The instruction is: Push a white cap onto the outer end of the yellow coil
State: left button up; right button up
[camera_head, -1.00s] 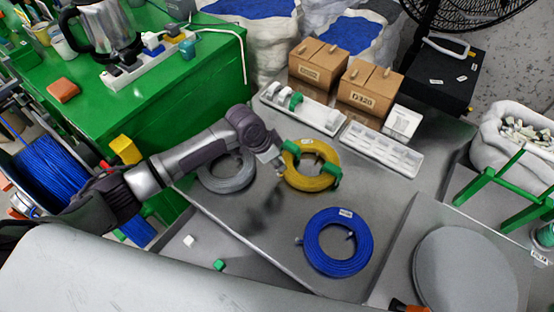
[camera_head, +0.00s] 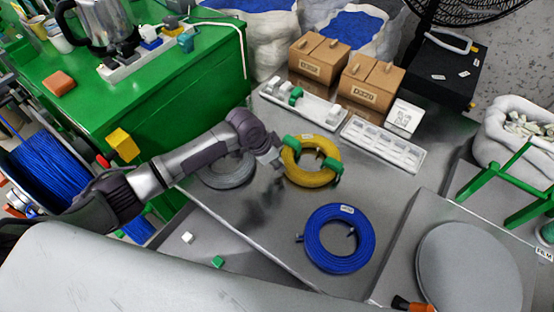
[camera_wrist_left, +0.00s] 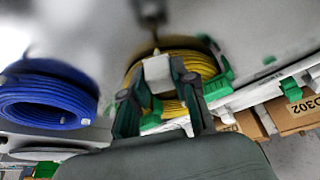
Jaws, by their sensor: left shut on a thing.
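The yellow coil (camera_head: 311,177) lies on the grey table with green clips (camera_head: 291,142) around it. It also shows in the left wrist view (camera_wrist_left: 196,60). My left gripper (camera_head: 275,160) is at the coil's left side. In the left wrist view the gripper (camera_wrist_left: 158,88) is shut on a white cap (camera_wrist_left: 157,71), which overlaps the coil in the picture. Whether the cap touches the coil's outer end cannot be told; that end is hidden. My right gripper is not in view.
A grey coil (camera_head: 229,172) lies left of the gripper and a blue coil (camera_head: 339,262) nearer the front. White trays (camera_head: 384,146) and cardboard boxes (camera_head: 369,82) stand behind. A loose white piece (camera_head: 187,237) and green piece (camera_head: 217,261) lie at lower left. Table between coils is clear.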

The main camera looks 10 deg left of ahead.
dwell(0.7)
pick_arm(q)
jog(key=shift+f+p, duration=0.75)
jog(key=shift+f, duration=0.1)
dwell(1.2)
jog(key=shift+f, duration=0.2)
dwell(0.5)
jog(key=o, duration=0.5)
jog(key=shift+c, duration=0.2)
jog(key=shift+o, duration=0.2)
jog(key=o, duration=0.5)
jog(key=shift+r, duration=0.1)
